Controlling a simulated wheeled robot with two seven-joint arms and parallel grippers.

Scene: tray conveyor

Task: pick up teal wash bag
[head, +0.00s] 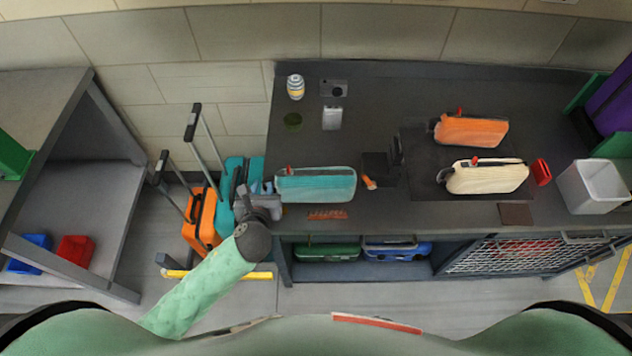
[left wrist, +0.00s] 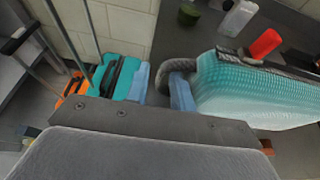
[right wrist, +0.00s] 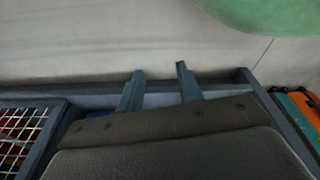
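The teal wash bag (head: 316,184) lies near the left front of the dark counter, with a red tag at its top left. In the left wrist view the wash bag (left wrist: 255,95) fills the right side, and a dark grey strap loop (left wrist: 174,68) sticks out from its left end. My left gripper (head: 263,187) is at the bag's left end. Its fingers (left wrist: 160,88) are apart, with part of the loop showing between them; I cannot tell whether they touch it. My right gripper (right wrist: 160,88) is open and empty; the head view does not show it.
An orange bag (head: 471,131) and a cream bag (head: 487,178) lie to the right on the counter. A white bin (head: 590,188) stands at the right. Orange (head: 201,222) and teal (head: 233,185) suitcases stand left of the counter. Small items lie behind the wash bag.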

